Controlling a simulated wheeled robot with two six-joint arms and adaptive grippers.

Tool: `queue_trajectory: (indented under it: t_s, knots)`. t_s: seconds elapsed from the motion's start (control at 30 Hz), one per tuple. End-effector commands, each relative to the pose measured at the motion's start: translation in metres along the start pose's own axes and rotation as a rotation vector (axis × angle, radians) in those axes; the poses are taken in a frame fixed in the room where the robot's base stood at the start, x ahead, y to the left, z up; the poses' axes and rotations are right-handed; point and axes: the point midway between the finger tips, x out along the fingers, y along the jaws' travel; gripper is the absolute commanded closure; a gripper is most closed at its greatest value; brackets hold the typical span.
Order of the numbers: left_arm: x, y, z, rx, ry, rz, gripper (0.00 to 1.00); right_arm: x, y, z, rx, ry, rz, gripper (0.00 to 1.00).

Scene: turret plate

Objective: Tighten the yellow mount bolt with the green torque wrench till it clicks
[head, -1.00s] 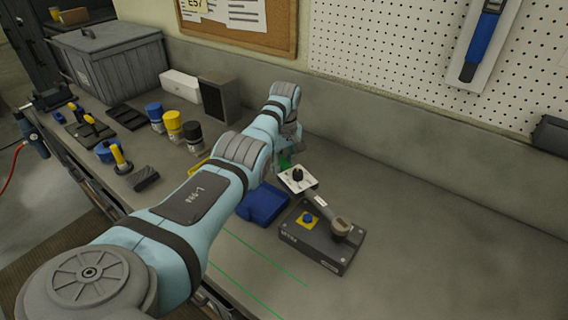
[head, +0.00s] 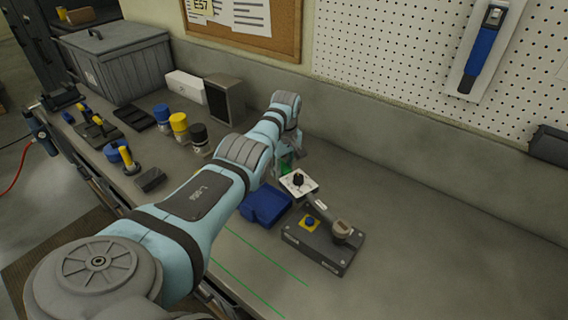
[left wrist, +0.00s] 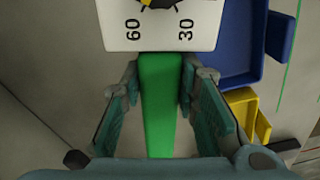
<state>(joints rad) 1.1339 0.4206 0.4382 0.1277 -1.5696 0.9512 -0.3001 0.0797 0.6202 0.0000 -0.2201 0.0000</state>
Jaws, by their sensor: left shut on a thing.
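My left gripper (left wrist: 165,108) is shut on the green handle (left wrist: 160,100) of a tool in the left wrist view. In the head view the arm hides most of the gripper, and a little green (head: 286,163) shows beside it. A white plate (head: 292,188) with a dark knob sits at the handle's end; the left wrist view shows its printed 60 and 30 (left wrist: 158,38). A yellow bit (left wrist: 146,3) shows at that view's top edge; I cannot tell whether it is the bolt. My right gripper is out of view.
A dark grey box (head: 318,252) with a blue button on a yellow square and a grey lever stands to the right. A blue bin (head: 266,205) is beside it. Several jars and a grey lidded crate (head: 125,70) stand back left. The right bench is clear.

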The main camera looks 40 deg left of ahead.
Motion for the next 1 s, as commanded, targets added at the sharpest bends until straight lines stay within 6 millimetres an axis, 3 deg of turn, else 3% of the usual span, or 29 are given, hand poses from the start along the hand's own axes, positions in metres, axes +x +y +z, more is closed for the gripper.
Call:
queue_trajectory:
  t_s: [0.53,1.0]
  knots:
    - [-0.027,0.001,-0.002,0.001,0.001,0.003,1.0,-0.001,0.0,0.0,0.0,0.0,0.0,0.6]
    - [-0.038,0.001,-0.003,0.001,0.002,0.004,1.0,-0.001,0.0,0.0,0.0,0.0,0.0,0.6]
